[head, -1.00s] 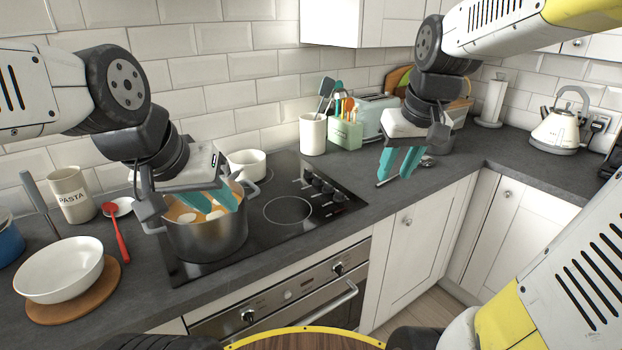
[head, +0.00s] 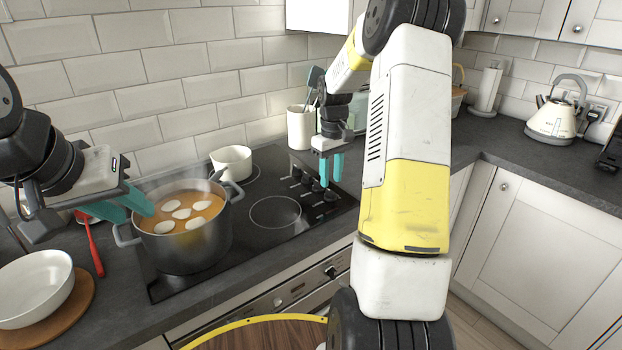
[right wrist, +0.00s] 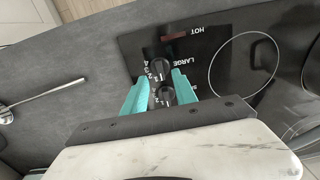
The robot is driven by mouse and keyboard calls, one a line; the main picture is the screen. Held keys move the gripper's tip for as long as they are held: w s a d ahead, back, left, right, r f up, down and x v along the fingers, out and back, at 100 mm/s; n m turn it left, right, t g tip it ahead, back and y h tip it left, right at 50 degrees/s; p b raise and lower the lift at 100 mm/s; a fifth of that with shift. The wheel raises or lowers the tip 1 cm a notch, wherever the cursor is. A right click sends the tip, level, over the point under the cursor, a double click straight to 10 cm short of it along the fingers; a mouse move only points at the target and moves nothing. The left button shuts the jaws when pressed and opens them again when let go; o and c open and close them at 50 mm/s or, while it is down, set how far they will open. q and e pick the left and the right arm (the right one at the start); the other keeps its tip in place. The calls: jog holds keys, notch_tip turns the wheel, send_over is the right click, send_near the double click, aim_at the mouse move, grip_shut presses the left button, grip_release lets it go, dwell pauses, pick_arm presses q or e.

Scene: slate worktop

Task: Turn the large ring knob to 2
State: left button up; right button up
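The hob's black knobs (head: 310,184) stand in a row at the right of the glass, partly behind my right gripper (head: 331,170). In the right wrist view, one knob (right wrist: 160,68) sits beside the printed word LARGE, just beyond the fingertips. Another knob (right wrist: 163,95) shows between the teal fingers (right wrist: 162,85). My right gripper is open, pointing down at the knobs; I cannot tell whether it touches any. The dial settings are too small to read surely. The large ring (head: 275,212) is empty. My left gripper (head: 140,207) is open and empty at the pot's left rim.
A grey pot (head: 190,249) of orange soup with white pieces stands on the hob (head: 252,248). A white pan (head: 231,162) is behind it. A white bowl (head: 35,290) and red spoon (head: 92,245) lie left. Worktop beyond the knobs holds a utensil crock (head: 300,128).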

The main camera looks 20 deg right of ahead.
aim_at(331, 191)
jog(key=shift+f, duration=2)
grip_shut()
